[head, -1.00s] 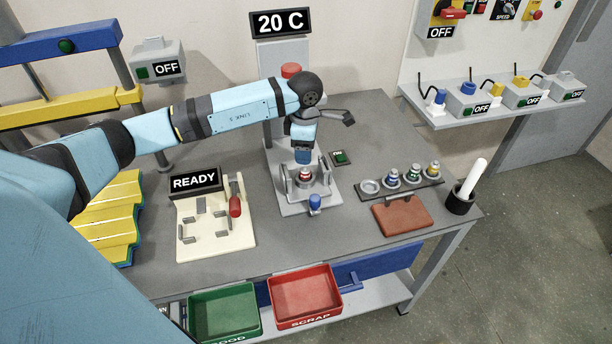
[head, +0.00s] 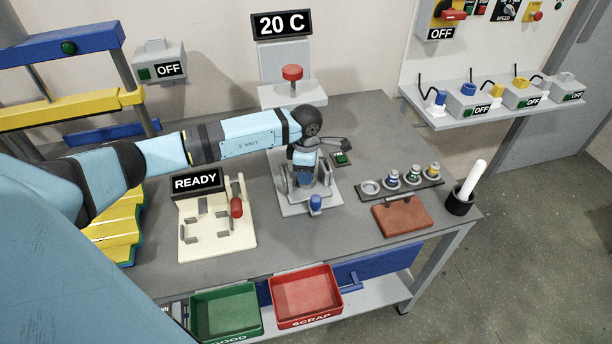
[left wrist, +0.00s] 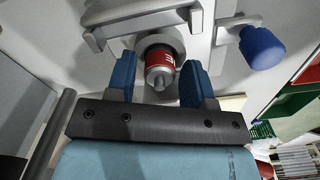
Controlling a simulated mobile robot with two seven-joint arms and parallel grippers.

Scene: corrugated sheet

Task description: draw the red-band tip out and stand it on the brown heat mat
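The red-band tip (left wrist: 160,65) sits in the grey holder in the left wrist view, seen end-on with its red band showing. My left gripper (left wrist: 160,82) is open, its two blue fingers on either side of the tip with small gaps. In the head view my left gripper (head: 304,181) is down at the grey holder (head: 296,209) and hides the tip. A blue knob (head: 315,203) is at the holder's front; it also shows in the left wrist view (left wrist: 262,47). The brown heat mat (head: 402,218) lies bare to the right. My right gripper is out of view.
A rack (head: 412,190) with an empty ring and blue, green and yellow tips stands behind the mat. A black cup (head: 460,200) with a white stick is at right. A cream fixture (head: 217,238) is left of the holder. A sign (head: 282,24) reads 20 C.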

